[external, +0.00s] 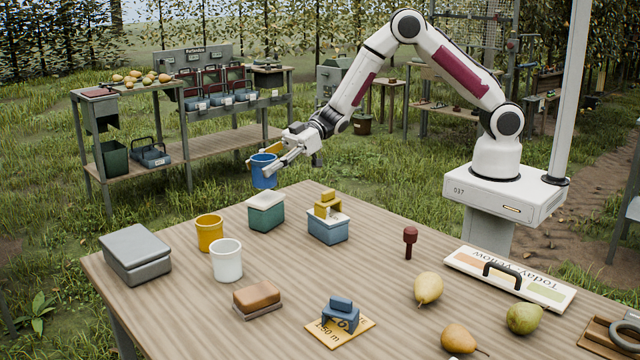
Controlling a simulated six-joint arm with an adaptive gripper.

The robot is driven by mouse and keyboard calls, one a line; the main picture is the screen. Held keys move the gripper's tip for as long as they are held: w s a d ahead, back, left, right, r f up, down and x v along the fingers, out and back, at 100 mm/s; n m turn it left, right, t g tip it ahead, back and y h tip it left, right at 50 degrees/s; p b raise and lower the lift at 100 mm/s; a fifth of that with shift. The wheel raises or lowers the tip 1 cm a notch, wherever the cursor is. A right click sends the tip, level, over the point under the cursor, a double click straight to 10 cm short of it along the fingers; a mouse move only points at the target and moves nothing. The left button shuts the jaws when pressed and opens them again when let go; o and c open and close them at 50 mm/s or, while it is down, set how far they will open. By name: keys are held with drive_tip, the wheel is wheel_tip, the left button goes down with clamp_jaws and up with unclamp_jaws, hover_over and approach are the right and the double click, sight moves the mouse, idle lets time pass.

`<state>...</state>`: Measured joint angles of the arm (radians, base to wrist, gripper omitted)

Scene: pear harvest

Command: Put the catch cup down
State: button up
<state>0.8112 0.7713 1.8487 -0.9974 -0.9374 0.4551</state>
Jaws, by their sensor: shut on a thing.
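A blue cup (263,172) hangs in my gripper (268,162) at the far edge of the wooden table, above its top. My gripper is shut on the cup, with its fingers at the cup's upper part. A yellow cup (209,233) and a white cup (227,261) stand upright on the left part of the table (400,330). Which cup the task calls the catch cup cannot be told from any label.
Near the held cup stand a green box with a white lid (265,212) and a blue box with a yellow piece on top (328,226). A grey box (135,254), a brown block (257,297) and pears (429,288) lie farther off. The table's middle has bare room.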

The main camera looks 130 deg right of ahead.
sight(256, 182)
drive_tip(key=shift+f, duration=1.65)
drive_tip(key=shift+f, duration=0.1)
drive_tip(key=o, duration=1)
drive_tip(key=shift+s+r, duration=0.3)
drive_tip(key=shift+s, duration=0.15)
drive_tip(key=v, duration=1.1)
drive_tip(key=shift+a, duration=0.1)
